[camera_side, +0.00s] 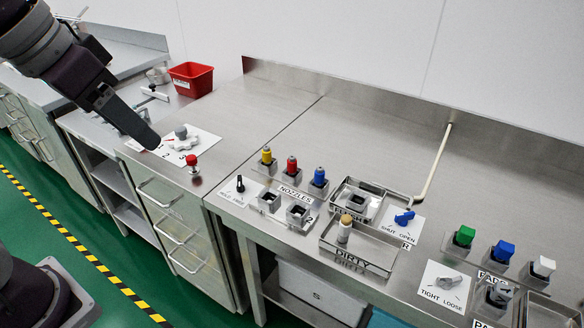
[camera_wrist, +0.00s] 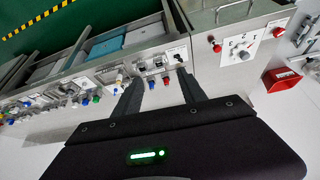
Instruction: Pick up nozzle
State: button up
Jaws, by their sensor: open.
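Three nozzles stand in a row of holders by the NOZZLES label: yellow (camera_side: 266,156), red (camera_side: 292,166) and blue (camera_side: 319,177). The red nozzle (camera_wrist: 166,81) and blue nozzle (camera_wrist: 151,85) also show between my fingers in the wrist view, still far off. Another nozzle with a tan top and pale body (camera_side: 345,229) stands upright in the DIRTY tray (camera_side: 385,262). My gripper (camera_side: 150,141) is above the left counter, well left of the nozzles. In the wrist view my gripper (camera_wrist: 158,78) has its two fingers apart with nothing between them.
Two square sockets (camera_side: 283,207) sit in front of the row. A small tray (camera_side: 358,197) and a blue valve handle (camera_side: 404,218) stand to the right. Green, blue and white capped parts (camera_side: 504,250) are farther right. A red button (camera_side: 192,160), a dial plate (camera_side: 180,146) and a red bin (camera_side: 192,78) are left.

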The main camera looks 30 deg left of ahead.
jog(key=w+d+f+m+g, duration=0.1)
jog(key=w+f, duration=0.1)
jog(key=w, duration=1.3)
jog(key=m, duration=0.2)
send_near(292, 157)
jog(key=shift+m+g+h, duration=0.3)
jog(key=shift+g, duration=0.2)
jog(key=x, duration=1)
jog(key=shift+w+a, duration=0.25)
jog(key=shift+w, duration=0.15)
grip_shut()
